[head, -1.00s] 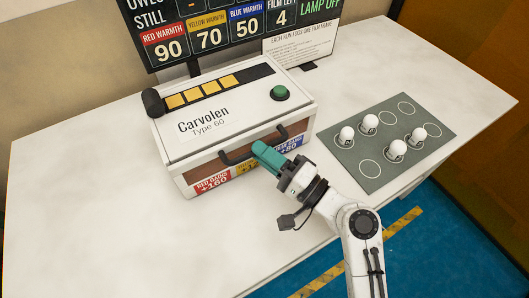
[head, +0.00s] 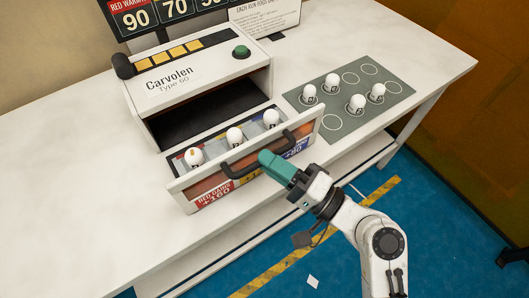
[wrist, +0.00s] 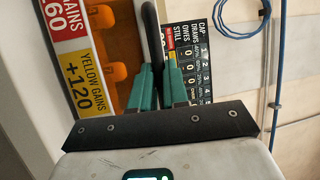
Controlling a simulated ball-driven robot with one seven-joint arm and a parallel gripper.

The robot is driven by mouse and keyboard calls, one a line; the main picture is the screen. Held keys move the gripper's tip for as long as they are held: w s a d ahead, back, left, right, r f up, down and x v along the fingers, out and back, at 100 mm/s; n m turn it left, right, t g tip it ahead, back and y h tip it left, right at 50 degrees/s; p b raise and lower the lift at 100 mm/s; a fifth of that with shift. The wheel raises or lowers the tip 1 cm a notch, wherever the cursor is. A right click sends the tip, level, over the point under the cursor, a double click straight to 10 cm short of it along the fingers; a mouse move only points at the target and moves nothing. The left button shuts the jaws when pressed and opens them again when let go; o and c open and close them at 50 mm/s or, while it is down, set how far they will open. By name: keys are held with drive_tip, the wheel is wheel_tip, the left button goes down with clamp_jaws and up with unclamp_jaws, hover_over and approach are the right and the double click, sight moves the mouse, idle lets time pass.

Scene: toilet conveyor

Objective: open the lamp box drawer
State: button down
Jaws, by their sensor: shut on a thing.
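The lamp box (head: 195,88), white and marked Carvolen Type 60, stands on the table. Its drawer (head: 178,193) is pulled well out toward me, with a dark opening behind it. Three white lamps (head: 234,136) stand in a row in the drawer. My gripper (head: 266,158), with teal fingers, is shut on the drawer's dark bar handle (head: 238,169) near its middle. In the wrist view the handle (wrist: 151,35) runs down between the teal fingers (wrist: 160,85). The fingers hide part of the handle and the label behind.
A grey mat (head: 390,92) with several white lamps and empty circles lies right of the box. A dark score board (head: 165,12) and a white notice (head: 265,14) stand behind. Bare table (head: 60,170) lies to the left. The blue floor (head: 335,255) is in front.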

drive_tip(key=shift+s+d, duration=0.25)
drive_tip(key=shift+s, duration=0.1)
drive_tip(key=c, duration=1.1)
unclamp_jaws()
drive_tip(key=b+v, duration=0.2)
drive_tip(key=v, duration=0.8)
drive_tip(key=shift+s+d+f+b, duration=0.1)
drive_tip(key=shift+s+d+b, duration=0.15)
drive_tip(key=shift+d+b, duration=0.05)
